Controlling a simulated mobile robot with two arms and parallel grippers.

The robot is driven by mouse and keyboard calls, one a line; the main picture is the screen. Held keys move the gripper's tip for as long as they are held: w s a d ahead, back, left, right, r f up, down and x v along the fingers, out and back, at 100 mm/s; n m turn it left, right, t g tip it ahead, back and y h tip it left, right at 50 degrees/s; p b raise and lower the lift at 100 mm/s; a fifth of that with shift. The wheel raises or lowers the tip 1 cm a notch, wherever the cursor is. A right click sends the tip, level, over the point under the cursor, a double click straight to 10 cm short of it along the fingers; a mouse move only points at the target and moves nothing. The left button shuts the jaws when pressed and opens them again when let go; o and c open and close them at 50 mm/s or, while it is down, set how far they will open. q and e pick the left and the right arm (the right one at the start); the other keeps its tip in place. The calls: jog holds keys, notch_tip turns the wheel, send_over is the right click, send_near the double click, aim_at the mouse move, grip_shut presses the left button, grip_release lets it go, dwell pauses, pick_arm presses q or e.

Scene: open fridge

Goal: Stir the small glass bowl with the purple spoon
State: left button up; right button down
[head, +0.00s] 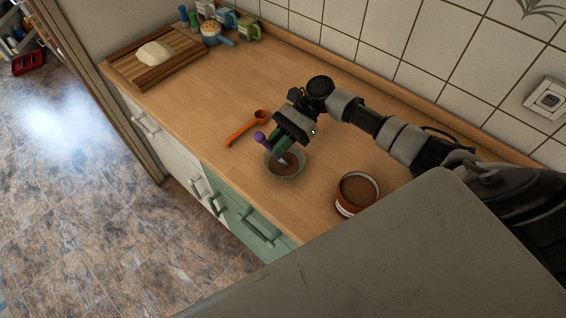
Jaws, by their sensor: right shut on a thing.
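The small glass bowl (286,174) stands on the wooden counter near its front edge, with brown contents inside. My right gripper (279,141) is just above the bowl, shut on the purple spoon (261,138). The spoon's purple end sticks out to the left of the fingers, and its lower part reaches down into the bowl. The gripper's fingers hide part of the spoon. My left gripper is not in view.
An orange spoon (246,129) lies left of the bowl. A tub of brown powder (357,193) stands to the right. A wooden board (143,71) with dough (155,53) and several jars are at the far left. The tiled wall runs behind.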

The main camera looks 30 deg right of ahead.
jog(key=shift+f, duration=0.6)
